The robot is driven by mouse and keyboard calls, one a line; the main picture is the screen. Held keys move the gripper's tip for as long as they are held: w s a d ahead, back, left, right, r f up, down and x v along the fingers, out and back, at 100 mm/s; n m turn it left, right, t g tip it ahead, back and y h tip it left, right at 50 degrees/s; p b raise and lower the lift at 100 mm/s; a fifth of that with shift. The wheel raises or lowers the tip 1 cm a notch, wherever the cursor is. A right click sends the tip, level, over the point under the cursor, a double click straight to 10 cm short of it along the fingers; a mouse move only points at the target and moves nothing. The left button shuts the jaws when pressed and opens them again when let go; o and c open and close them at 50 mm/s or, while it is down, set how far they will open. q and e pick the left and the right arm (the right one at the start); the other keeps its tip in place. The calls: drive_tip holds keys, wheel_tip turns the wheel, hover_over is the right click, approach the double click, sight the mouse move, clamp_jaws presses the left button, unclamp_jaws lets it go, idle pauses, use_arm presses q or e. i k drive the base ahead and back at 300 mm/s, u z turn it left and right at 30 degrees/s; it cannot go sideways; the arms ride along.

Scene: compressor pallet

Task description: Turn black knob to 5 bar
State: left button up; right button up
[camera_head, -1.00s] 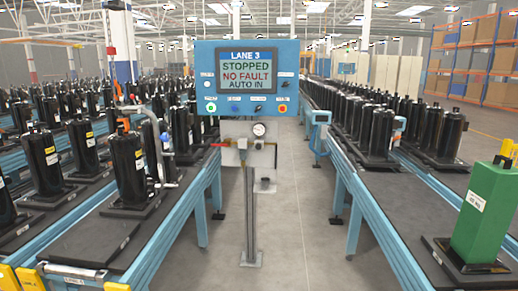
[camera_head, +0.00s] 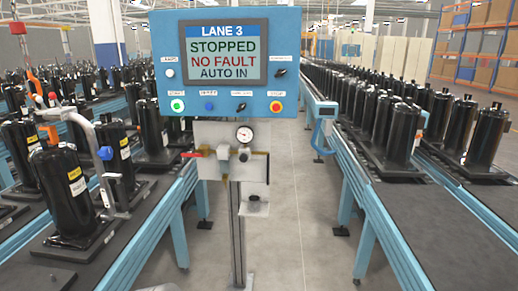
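A small black knob (camera_head: 244,155) sits on the grey plate (camera_head: 210,136) below the blue control panel (camera_head: 221,107). A round white gauge (camera_head: 244,133) is just above the knob, its needle too small to read. A red valve handle (camera_head: 191,154) is to the left of the plate. Two other dark knobs are on the panel, one at the right of the screen (camera_head: 281,73) and one in the lower row (camera_head: 241,107).
The screen (camera_head: 227,52) reads LANE 3, STOPPED, NO FAULT, AUTO IN. A grey post (camera_head: 236,230) carries the panel. Conveyors with black compressors flank it left (camera_head: 63,190) and right (camera_head: 480,130). The floor (camera_head: 300,230) between them is clear.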

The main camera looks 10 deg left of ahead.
sight(244, 158)
drive_tip(key=u, duration=0.15)
drive_tip(key=i, duration=1.65)
drive_tip(key=u, duration=0.15)
